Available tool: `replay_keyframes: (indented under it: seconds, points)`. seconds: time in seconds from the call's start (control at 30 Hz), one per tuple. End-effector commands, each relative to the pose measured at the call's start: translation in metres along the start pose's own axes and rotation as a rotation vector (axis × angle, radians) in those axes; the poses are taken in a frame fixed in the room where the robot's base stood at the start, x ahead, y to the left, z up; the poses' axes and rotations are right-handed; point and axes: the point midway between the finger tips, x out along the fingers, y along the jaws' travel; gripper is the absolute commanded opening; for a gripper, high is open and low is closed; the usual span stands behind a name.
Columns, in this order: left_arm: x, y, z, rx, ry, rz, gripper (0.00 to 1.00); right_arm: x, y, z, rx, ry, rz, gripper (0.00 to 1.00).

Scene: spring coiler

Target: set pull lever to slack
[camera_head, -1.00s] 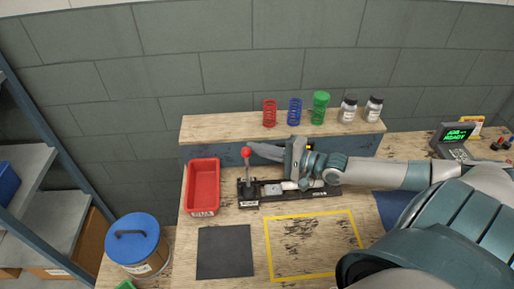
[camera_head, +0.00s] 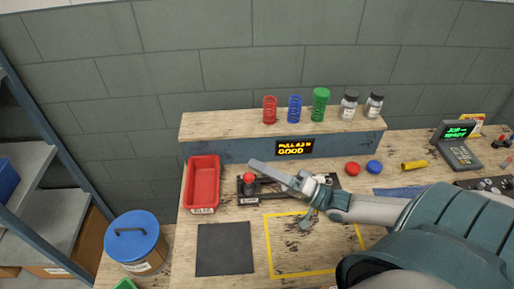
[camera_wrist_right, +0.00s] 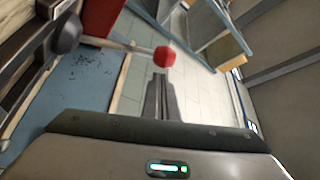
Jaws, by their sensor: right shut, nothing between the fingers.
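The pull lever has a red ball knob (camera_head: 249,178) and stands at the left end of a dark bench device (camera_head: 275,195). Its knob sits low in the head view, over the device's left end, so the lever looks tilted toward me. In the right wrist view the knob (camera_wrist_right: 166,57) is just beyond the fingertips, with its pale rod running left. My right gripper (camera_head: 254,164) is shut and empty, its tips just above and behind the knob; contact cannot be told. Its fingers (camera_wrist_right: 160,78) are together in the wrist view. My left gripper is out of view.
A display (camera_head: 295,147) under the shelf reads "PULL", an unclear number and "GOOD". A red bin (camera_head: 203,182) stands left of the device. Springs and jars line the shelf (camera_head: 220,126). A black mat (camera_head: 224,250) and a yellow-outlined area lie in front.

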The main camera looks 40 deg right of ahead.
Motion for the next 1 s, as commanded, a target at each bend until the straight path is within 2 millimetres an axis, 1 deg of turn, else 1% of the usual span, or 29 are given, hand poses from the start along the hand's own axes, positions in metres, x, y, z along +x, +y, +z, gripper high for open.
replay_keyframes:
  seconds: [0.03,0.1,0.33,1.0]
  points:
    - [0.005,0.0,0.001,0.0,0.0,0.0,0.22,-0.003,0.001,0.005,-0.024,0.0,-0.014,0.0]
    - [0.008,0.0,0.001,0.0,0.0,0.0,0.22,-0.005,0.0,0.008,-0.053,0.0,-0.031,0.0]
    - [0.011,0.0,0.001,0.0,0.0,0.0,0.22,-0.008,-0.003,0.014,-0.108,-0.001,-0.062,0.0]
    - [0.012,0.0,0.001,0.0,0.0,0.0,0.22,-0.011,-0.002,0.019,-0.111,-0.007,-0.061,0.0]
